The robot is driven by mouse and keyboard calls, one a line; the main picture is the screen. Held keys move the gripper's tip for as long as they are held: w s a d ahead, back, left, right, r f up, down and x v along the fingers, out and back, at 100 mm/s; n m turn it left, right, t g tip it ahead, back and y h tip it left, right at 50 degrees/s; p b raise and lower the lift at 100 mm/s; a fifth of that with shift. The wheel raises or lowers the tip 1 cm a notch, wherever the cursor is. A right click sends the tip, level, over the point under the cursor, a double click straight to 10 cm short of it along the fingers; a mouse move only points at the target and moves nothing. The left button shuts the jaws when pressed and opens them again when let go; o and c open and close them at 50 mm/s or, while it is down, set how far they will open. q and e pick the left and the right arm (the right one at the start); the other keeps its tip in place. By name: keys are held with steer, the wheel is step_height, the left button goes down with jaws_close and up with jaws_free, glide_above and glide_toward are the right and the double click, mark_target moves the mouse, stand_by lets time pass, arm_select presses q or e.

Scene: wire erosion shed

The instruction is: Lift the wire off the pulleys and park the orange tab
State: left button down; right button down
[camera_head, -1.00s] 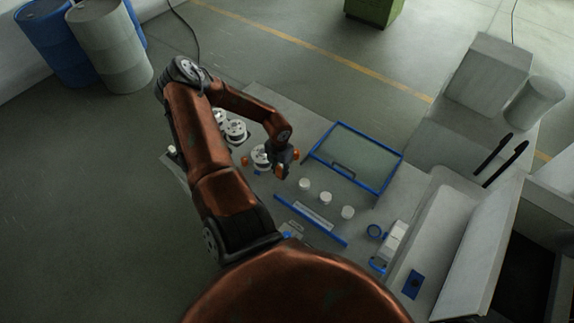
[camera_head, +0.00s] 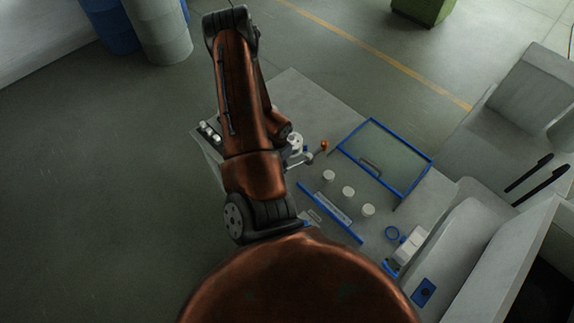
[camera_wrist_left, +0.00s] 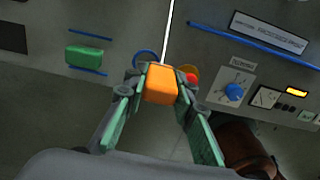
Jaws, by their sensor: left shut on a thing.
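In the left wrist view my left gripper (camera_wrist_left: 160,92) is shut on the orange tab (camera_wrist_left: 161,82), held between its green-lined fingers. A thin pale wire (camera_wrist_left: 168,30) runs from the tab up out of that view. In the head view the gripper and the tab are hidden behind my own left arm. A white pulley (camera_head: 296,141) shows partly beside the arm. I cannot tell whether the wire touches any pulley. A separate small orange piece (camera_head: 323,146) stands to the right of that pulley. My right gripper is in neither view.
The wrist view shows a panel with a green block (camera_wrist_left: 84,56), a blue ring (camera_wrist_left: 145,56), a red button (camera_wrist_left: 192,78) and a blue knob (camera_wrist_left: 235,91). In the head view a blue-framed pane (camera_head: 385,157) and three white caps (camera_head: 348,192) lie on the grey worktop.

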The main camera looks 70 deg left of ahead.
arm_select(q)
steer(key=shift+s+a, duration=0.1)
steer(key=shift+s, duration=2.2)
steer(key=shift+w, duration=0.2)
